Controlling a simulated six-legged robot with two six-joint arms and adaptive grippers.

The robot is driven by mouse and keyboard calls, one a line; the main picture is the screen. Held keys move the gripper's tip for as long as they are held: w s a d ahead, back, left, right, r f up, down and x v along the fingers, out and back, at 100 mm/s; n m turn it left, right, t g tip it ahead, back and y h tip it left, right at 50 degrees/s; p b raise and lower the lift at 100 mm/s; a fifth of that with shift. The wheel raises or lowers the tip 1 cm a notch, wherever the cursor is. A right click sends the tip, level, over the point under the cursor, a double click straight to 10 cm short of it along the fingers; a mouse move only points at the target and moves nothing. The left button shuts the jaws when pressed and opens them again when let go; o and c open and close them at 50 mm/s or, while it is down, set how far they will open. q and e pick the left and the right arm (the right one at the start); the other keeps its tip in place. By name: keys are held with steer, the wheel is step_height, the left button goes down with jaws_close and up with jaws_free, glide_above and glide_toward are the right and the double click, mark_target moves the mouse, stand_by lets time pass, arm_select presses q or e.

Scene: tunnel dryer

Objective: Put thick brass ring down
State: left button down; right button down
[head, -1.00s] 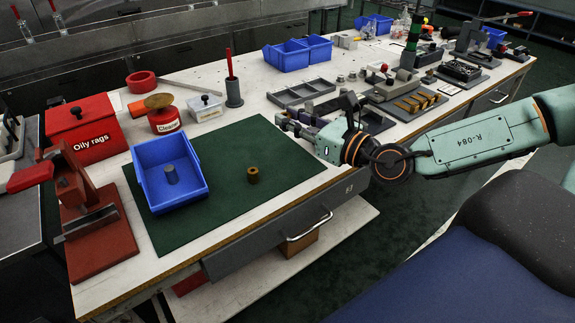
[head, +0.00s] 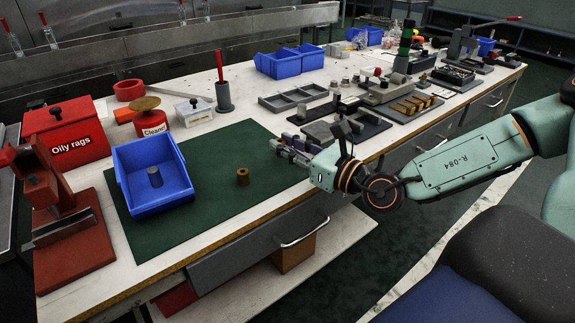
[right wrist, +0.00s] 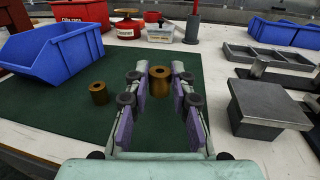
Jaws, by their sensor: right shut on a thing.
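A thick brass ring (right wrist: 160,88) is between the fingertips of my right gripper (right wrist: 161,78) in the right wrist view, and the fingers are shut on it. In the head view, the right gripper (head: 277,147) is at the right part of the green mat (head: 215,206), and its fingers hide the held ring. I cannot tell whether the ring touches the mat. A second brass ring (head: 243,177) stands upright on the mat, left of the gripper; it also shows in the right wrist view (right wrist: 98,92). My left gripper is not in view.
A grey block (right wrist: 262,108) is right of the gripper. A grey divided tray (head: 297,97) lies behind. The mat's front is clear.

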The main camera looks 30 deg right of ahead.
mark_target(287, 170)
steer(key=shift+f+b, duration=1.4)
steer(key=shift+f, duration=0.3)
steer(key=shift+f, duration=0.15)
steer(key=c, duration=1.1)
jaws_free()
steer(key=shift+c, duration=0.2)
